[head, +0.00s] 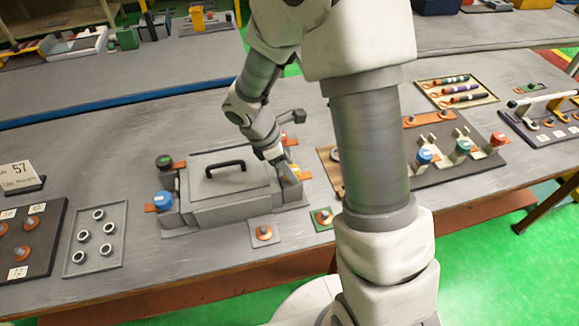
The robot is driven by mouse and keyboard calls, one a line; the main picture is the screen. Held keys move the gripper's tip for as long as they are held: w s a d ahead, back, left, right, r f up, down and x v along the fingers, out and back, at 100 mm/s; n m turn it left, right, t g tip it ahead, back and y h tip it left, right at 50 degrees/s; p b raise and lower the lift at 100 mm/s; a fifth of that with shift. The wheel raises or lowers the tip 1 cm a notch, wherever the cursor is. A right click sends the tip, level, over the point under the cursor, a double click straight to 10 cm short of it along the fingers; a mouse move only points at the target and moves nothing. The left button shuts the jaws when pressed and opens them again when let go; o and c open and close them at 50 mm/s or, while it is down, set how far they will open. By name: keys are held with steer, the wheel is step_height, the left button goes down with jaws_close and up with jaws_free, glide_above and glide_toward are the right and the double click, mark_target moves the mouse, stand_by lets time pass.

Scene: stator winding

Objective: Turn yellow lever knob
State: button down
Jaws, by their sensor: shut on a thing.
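The yellow lever knob (292,173) is on the right end of a grey box-shaped machine (228,190) with a black handle on its lid. Only a small part of the knob shows, and its turn angle cannot be read. My gripper (284,170) is at the knob, reaching down from the upper left. It is shut on the yellow knob. The fingers are small in the head view and partly hidden by my wrist.
A blue knob (163,201) and a dark green knob (164,161) stand left of the machine. A tray of rings (97,262) lies further left. A board with blue, green and red knobs (474,168) is at right.

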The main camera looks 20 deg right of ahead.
steer(key=shift+s+f, duration=0.15)
steer(key=shift+f, duration=0.05)
steer(key=shift+c, duration=1.2)
jaws_free()
steer(key=shift+r, duration=0.1)
steer(key=shift+r, duration=0.15)
steer(key=p+v, duration=0.1)
steer(key=v, duration=1.6)
steer(key=shift+a, duration=0.15)
steer(key=s+d+r+m+t+y, duration=0.2)
steer(key=s+d+r+m+t, duration=0.1)
steer(key=s+m, duration=0.5)
steer(key=s+d+r+m+t+y, duration=0.2)
steer(key=s+d+r+m, duration=0.2)
steer(key=s+m, duration=0.5)
step_height(320, 180, up, 2)
steer(key=shift+r+m+t, duration=0.1)
steer(key=shift+m+t, duration=0.2)
steer(key=shift+t, duration=0.1)
